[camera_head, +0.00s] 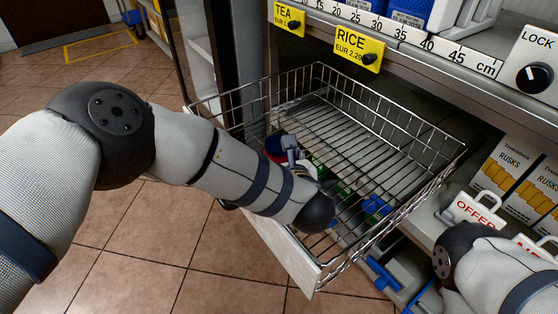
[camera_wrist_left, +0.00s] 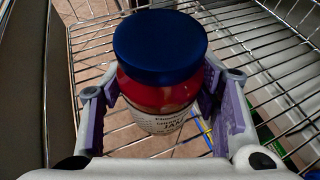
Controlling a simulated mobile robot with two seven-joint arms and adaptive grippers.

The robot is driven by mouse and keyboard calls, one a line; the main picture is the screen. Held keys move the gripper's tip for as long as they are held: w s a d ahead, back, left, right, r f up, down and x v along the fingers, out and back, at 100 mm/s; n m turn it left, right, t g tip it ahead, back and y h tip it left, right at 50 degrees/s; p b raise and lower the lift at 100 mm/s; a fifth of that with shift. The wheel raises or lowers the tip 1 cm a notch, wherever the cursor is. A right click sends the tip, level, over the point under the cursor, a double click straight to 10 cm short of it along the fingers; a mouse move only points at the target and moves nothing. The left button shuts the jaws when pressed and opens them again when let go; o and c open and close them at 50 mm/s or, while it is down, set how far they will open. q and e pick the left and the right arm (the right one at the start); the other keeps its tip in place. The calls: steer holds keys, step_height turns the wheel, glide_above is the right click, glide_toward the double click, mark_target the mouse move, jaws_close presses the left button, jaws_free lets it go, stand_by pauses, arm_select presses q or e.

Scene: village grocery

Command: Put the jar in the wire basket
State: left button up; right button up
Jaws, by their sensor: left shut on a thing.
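The jar (camera_wrist_left: 158,95) has a dark blue lid, red contents and a white label. In the left wrist view it stands between the purple pads of my left gripper (camera_wrist_left: 165,112), which is shut on it. In the head view, part of the jar (camera_head: 273,146) shows beside my left gripper (camera_head: 291,150), mostly hidden by my arm. Both are at the left part of the wire basket (camera_head: 420,150), with its wires behind and below the jar. I cannot tell whether the jar touches the basket floor. My right gripper (camera_head: 402,282) appears open and empty, low at the basket's right.
Green and blue items show through or in the basket's wires. A shelf edge with yellow price tags (camera_head: 358,48) runs above the basket. Rusks boxes (camera_head: 535,190) and offer signs (camera_head: 472,212) stand at the right. Tiled floor (camera_head: 150,235) is clear at the left.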

arm_select(q)
steer(key=o, duration=1.7)
steer(key=shift+r, duration=0.1)
steer(key=shift+p+v, duration=1.8)
steer(key=shift+v, duration=4.25)
